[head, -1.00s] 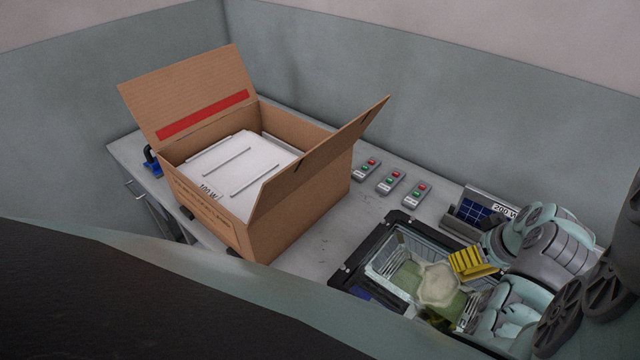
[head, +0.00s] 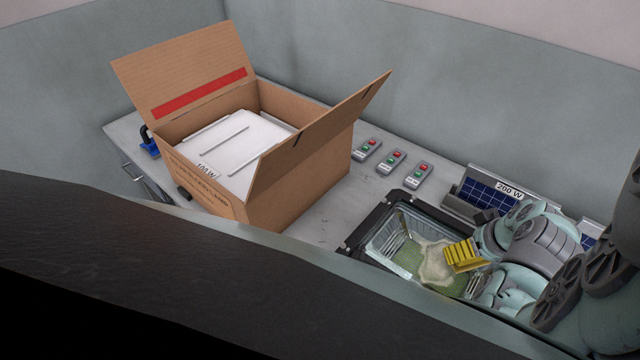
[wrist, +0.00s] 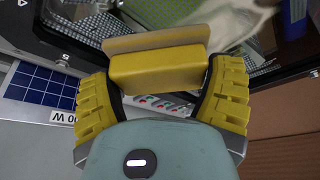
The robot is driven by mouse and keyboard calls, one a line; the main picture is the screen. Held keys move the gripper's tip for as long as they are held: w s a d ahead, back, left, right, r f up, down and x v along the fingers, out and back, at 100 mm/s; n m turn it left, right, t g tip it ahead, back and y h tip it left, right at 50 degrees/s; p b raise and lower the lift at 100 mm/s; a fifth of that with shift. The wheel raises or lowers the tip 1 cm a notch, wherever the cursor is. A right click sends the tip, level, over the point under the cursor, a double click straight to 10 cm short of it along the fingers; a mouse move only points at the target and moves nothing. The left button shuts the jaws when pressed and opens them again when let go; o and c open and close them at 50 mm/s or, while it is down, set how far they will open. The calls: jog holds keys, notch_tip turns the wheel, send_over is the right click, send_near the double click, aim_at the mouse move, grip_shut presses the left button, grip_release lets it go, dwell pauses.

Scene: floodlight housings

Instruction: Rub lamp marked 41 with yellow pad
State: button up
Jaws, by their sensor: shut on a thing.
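My gripper (wrist: 160,90) has yellow ribbed fingers and is shut on a yellow pad (wrist: 158,67), a block with a browner layer along its far side. I cannot tell whether the pad touches anything. No mark 41 is readable in either view, so I cannot pick out that lamp.
A solar panel marked 200 W (head: 490,192) stands behind. An open cardboard box (head: 310,178) with white panels (head: 235,145) stands left. Several button boxes (head: 391,161) lie between.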

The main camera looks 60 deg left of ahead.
jog(key=shift+f+b, duration=0.8)
jog(key=shift+f, duration=0.15)
jog(key=shift+a, duration=0.15)
dwell(0.3)
